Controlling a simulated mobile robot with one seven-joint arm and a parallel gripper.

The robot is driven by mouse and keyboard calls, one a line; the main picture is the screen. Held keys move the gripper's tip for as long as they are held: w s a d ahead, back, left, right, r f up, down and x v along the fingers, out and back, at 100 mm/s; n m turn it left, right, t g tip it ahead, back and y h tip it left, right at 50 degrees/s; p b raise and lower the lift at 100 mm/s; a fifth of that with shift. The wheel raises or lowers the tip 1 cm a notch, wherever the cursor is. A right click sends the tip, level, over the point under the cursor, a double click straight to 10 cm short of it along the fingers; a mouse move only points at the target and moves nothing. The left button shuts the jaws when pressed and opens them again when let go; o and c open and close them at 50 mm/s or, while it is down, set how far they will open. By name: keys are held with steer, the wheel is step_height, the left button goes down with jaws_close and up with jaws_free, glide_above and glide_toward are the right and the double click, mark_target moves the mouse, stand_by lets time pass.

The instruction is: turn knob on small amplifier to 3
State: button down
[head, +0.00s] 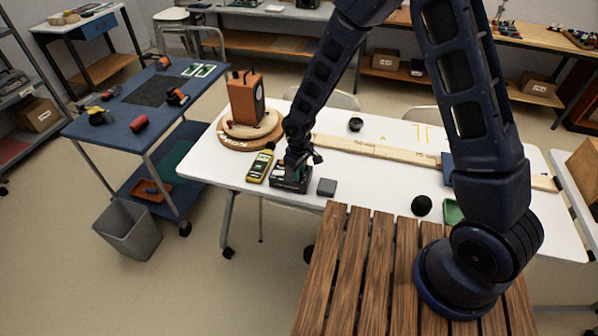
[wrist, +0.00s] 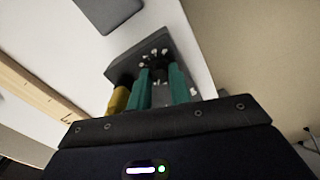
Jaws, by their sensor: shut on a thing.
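The small amplifier (head: 291,184) is a dark box near the front edge of the white table in the head view. It also shows in the wrist view (wrist: 124,67), with a dial of white marks around a dark knob (wrist: 157,62). My gripper (head: 293,165) reaches down to the amplifier from above. In the wrist view its two teal fingers (wrist: 160,78) are shut on the knob, one on each side. The fingers hide part of the knob and dial, and I cannot read the numbers or the knob's setting.
A yellow multimeter (head: 260,166) lies left of the amplifier, and a small grey box (head: 327,187) sits to its right. An orange speaker (head: 246,97) stands on a round wooden board (head: 233,131) behind. A long wooden plank (head: 375,149) crosses the white table (head: 370,190).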

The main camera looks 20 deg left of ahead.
steer(key=c, duration=1.3)
jaws_free()
step_height(320, 180, up, 11)
steer(key=shift+f, duration=0.1)
